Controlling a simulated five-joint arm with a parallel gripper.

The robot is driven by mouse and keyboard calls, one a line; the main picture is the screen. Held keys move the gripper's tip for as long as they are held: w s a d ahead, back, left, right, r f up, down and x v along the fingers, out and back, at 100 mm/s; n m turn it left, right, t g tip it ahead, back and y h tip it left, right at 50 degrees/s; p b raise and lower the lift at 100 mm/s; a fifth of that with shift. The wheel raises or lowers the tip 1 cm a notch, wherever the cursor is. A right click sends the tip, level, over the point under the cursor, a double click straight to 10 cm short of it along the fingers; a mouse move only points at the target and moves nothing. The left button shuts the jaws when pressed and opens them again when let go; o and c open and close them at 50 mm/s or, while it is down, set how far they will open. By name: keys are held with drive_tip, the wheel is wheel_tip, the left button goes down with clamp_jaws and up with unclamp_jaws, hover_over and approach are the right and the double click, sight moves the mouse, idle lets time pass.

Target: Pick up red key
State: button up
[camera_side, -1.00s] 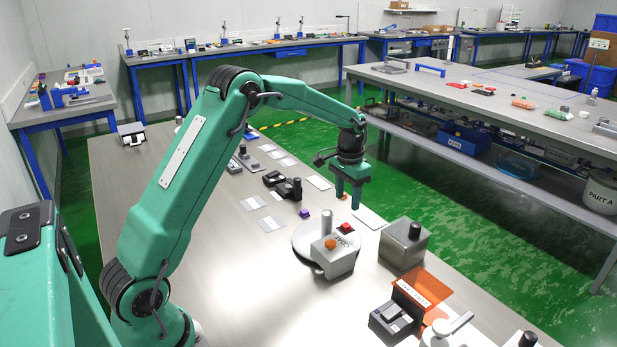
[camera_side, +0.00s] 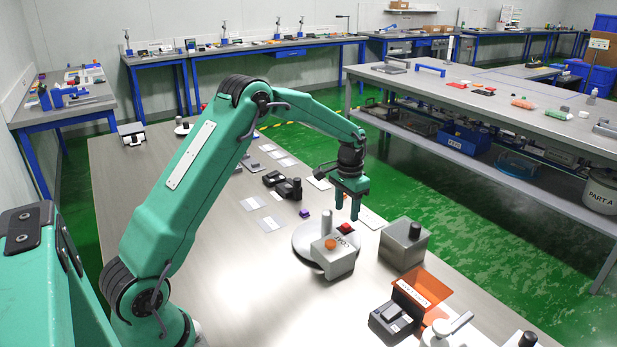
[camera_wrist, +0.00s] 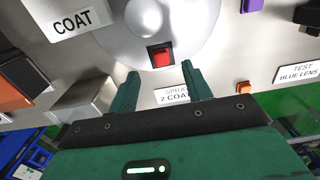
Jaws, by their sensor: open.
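The red key (camera_side: 346,227) is a small red block in a dark square surround at the edge of the round grey plate (camera_side: 299,240). In the wrist view the red key (camera_wrist: 161,58) shows just beyond my fingertips, roughly midway between them. My gripper (camera_side: 347,213) is open and points down, with its fingertips close above the red key in the side view. In the wrist view my gripper (camera_wrist: 160,77) has a finger on either side and nothing between the tips. I cannot tell the exact gap in height.
A grey housing with an orange knob (camera_side: 330,244) stands on the plate's near side. A grey block with a black knob (camera_side: 404,243) stands to the right. A purple block (camera_side: 305,213) lies to the left. A small orange block (camera_wrist: 243,88) is right of my fingers in the wrist view.

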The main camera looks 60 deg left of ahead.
sight(345, 225)
drive_tip(key=shift+a+f, duration=0.1)
drive_tip(key=shift+f, duration=2.35)
clamp_jaws()
